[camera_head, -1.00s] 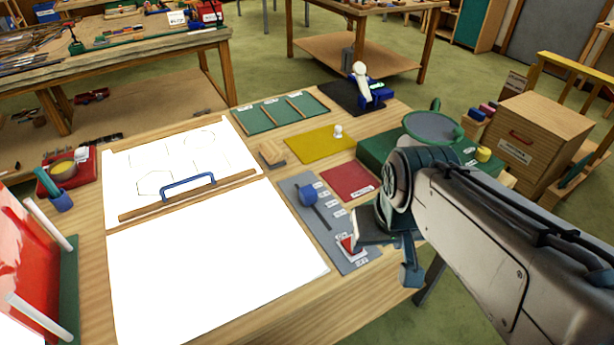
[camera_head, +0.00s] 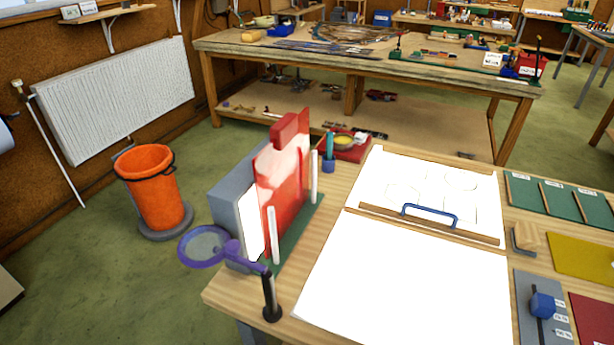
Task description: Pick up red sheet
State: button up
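A red sheet (camera_head: 284,190) with pale streaks stands upright at the left end of the workbench (camera_head: 238,290). It has a narrower block-like top. It stands on a green base between white upright posts (camera_head: 273,236), with a grey panel (camera_head: 228,200) behind it on the left. A flat dark red piece (camera_head: 590,312) also lies on the bench at the lower right, cut off by the picture edge. My gripper is not in view.
A purple ring magnifier (camera_head: 205,246) on a black stand (camera_head: 271,300) is in front of the sheet. A blue cup (camera_head: 328,164) and a red tray (camera_head: 352,152) stand behind it. White paper (camera_head: 410,275) covers the middle bench. An orange bucket (camera_head: 152,190) stands on the floor at left.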

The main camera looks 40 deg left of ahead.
aim_at(281, 169)
jog(key=u, duration=2.05)
